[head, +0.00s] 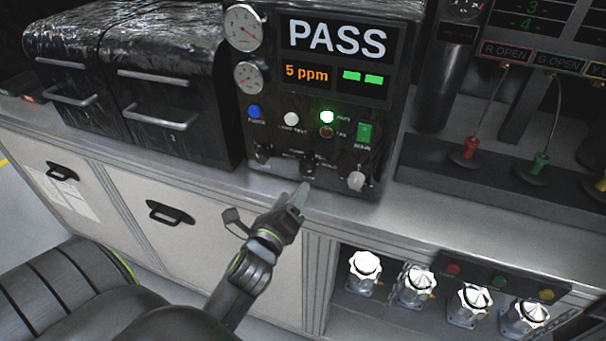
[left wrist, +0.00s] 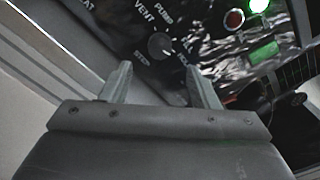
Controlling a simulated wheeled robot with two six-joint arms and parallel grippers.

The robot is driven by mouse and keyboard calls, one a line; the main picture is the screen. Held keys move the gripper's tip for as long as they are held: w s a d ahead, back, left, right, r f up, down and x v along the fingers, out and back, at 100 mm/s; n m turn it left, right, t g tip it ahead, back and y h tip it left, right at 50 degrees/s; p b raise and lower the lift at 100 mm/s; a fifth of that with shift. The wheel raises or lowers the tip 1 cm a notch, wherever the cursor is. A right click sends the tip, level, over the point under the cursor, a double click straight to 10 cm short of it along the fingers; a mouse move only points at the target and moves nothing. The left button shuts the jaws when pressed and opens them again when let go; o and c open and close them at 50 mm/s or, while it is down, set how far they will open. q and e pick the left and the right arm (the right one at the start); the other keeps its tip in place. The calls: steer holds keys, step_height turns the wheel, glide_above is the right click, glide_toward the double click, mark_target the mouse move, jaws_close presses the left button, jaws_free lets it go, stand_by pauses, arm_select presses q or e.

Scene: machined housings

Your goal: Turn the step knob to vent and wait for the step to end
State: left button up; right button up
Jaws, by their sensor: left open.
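The step knob (head: 308,167) is a small dark knob low on the front of the black wrapped panel (head: 225,130). In the left wrist view the knob (left wrist: 160,45) is round, with printed words around it, VENT and PUMP among them. I cannot clearly tell which word its mark points at. My left gripper (head: 300,190) is just below and in front of the knob. In the left wrist view its two fingers (left wrist: 159,78) are apart and empty, with the knob beyond the gap between them. The panel's screen (head: 338,40) reads PASS and 5 ppm.
A green switch (head: 364,134) and a pale knob (head: 356,180) sit right of the step knob. A lit green lamp (head: 327,116) is above. Two wrapped black drawer units stand left. Several white valve handwheels (head: 416,283) are below the counter at right.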

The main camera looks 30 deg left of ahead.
mark_target(305, 171)
arm_select(q)
steer(key=x, duration=0.7)
steer(key=shift+w+a+p, duration=0.1)
steer(key=shift+w+p, duration=0.25)
steer(key=c, duration=1)
steer(key=shift+o, duration=0.2)
